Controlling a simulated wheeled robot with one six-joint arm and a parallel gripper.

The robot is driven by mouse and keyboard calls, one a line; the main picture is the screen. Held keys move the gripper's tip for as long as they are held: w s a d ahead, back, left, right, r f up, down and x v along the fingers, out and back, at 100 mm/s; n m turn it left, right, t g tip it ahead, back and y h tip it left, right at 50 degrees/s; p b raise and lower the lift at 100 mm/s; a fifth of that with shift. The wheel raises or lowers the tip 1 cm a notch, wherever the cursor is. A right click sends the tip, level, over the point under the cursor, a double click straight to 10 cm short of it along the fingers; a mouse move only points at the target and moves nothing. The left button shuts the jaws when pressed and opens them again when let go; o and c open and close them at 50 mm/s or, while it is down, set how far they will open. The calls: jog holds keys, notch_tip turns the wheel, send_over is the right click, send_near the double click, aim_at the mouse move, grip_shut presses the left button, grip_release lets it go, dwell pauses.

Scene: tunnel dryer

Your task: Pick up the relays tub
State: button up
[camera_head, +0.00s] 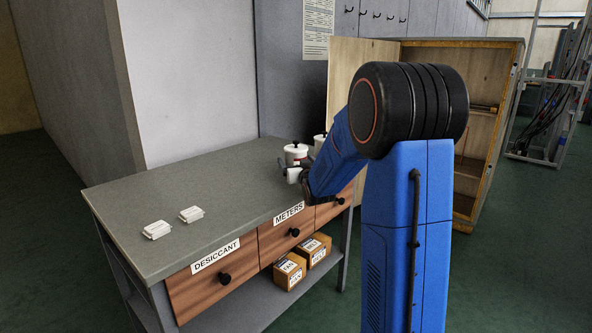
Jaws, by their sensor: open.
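A white tub (297,154) with a dark knob on its lid stands at the back right of the grey workbench. A second white tub (319,139) stands just behind it to the right, partly hidden by my arm. I cannot read a relays label on either. My gripper (288,172) is low over the bench at the near side of the first tub, partly hidden by my blue arm. It is open. A small white piece (293,176) shows at the fingers; I cannot tell whether they touch it.
The workbench (190,175) has two small white boxes (157,229) (191,214) on its left part; its middle is clear. Drawers below read DESICCANT (215,270) and METERS (290,228). Cardboard boxes (290,270) sit on the lower shelf. An open wooden cabinet (477,200) stands behind right.

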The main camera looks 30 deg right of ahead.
jog(key=shift+w, duration=0.3)
jog(key=shift+c, duration=0.7)
jog(key=c, duration=1.4)
jog(key=shift+r, duration=0.15)
